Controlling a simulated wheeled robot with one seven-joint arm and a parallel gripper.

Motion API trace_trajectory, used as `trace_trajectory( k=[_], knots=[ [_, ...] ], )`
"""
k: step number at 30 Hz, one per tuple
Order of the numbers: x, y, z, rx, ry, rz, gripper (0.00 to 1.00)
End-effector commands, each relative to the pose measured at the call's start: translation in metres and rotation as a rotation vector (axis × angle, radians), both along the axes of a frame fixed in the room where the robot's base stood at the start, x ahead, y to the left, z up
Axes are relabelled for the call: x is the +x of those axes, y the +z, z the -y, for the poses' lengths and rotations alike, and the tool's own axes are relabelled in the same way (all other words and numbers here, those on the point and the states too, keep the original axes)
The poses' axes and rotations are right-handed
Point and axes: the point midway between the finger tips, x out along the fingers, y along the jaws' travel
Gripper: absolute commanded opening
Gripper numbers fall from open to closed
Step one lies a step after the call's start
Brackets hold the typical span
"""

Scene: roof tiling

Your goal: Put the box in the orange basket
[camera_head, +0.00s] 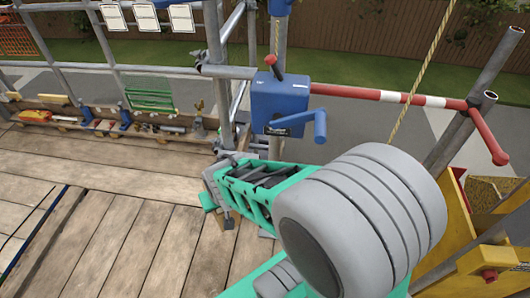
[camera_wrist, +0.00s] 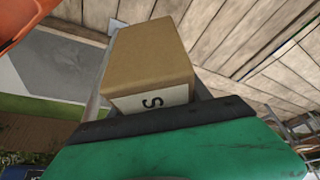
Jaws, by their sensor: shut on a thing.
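A brown cardboard box (camera_wrist: 148,58) with a white label marked "S" fills the middle of the wrist view. My gripper (camera_wrist: 150,82) is shut on it, with grey finger parts showing along its sides. No basket is clear in the head view.
A blue winch box (camera_head: 279,103) with a crank hangs on the scaffold beside my arm. A red and white bar (camera_head: 400,97) runs to the right. Tools (camera_head: 150,125) lie along the far plank edge. The wooden deck (camera_head: 95,235) at left is mostly clear.

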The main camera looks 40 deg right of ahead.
Motion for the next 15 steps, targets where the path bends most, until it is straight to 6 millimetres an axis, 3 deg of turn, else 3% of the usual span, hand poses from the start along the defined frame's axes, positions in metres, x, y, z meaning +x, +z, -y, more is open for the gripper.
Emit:
trace_trajectory(
  k=[1,8,15],
  knots=[
    [-0.001,-0.014,0.015,-0.002,-0.081,0.002,0.0],
    [-0.023,-0.058,0.108,-0.004,-0.651,0.002,0.0],
    [-0.077,-0.103,0.197,-0.007,-1.364,0.0,0.0]
  ],
)
